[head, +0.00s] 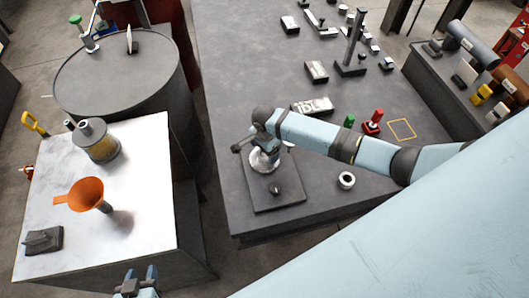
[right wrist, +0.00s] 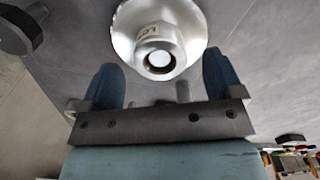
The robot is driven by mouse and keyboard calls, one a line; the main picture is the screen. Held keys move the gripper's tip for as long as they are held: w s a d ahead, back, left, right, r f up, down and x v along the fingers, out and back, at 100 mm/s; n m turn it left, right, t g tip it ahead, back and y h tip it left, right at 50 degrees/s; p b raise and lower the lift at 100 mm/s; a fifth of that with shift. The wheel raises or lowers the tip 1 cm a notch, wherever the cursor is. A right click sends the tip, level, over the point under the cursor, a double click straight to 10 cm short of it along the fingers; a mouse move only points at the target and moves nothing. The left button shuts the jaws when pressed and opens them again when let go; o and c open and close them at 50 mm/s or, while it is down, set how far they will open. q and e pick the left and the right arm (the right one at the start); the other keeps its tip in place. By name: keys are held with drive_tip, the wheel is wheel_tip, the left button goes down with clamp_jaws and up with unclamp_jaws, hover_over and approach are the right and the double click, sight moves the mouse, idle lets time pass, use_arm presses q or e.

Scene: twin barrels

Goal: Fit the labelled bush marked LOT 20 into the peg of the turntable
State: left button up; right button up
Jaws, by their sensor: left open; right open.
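The turntable's round white plate (head: 262,161) sits on a dark square base (head: 290,194) near the table's front left corner. In the right wrist view the plate (right wrist: 125,32) is close, with a pale hexagonal bush (right wrist: 172,38) at its middle. Its label reads "LOT"; the number is unreadable. A round white end shows inside the bush's dark bore; I cannot tell how deep the bush sits. My right gripper (right wrist: 162,75) is open, a finger on either side of the bush, apparently not touching; it is above the plate in the head view (head: 263,148). My left gripper (head: 138,275) is open and empty at the bottom.
A white ring (head: 346,180) lies on the dark table (head: 240,75) right of the turntable. A red block (head: 373,122) and yellow square outline (head: 401,130) are behind my right arm. An orange funnel (head: 88,194) stands on the pale left table (head: 145,140).

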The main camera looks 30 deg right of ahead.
wheel_tip(320, 180, up, 11)
idle(0.7)
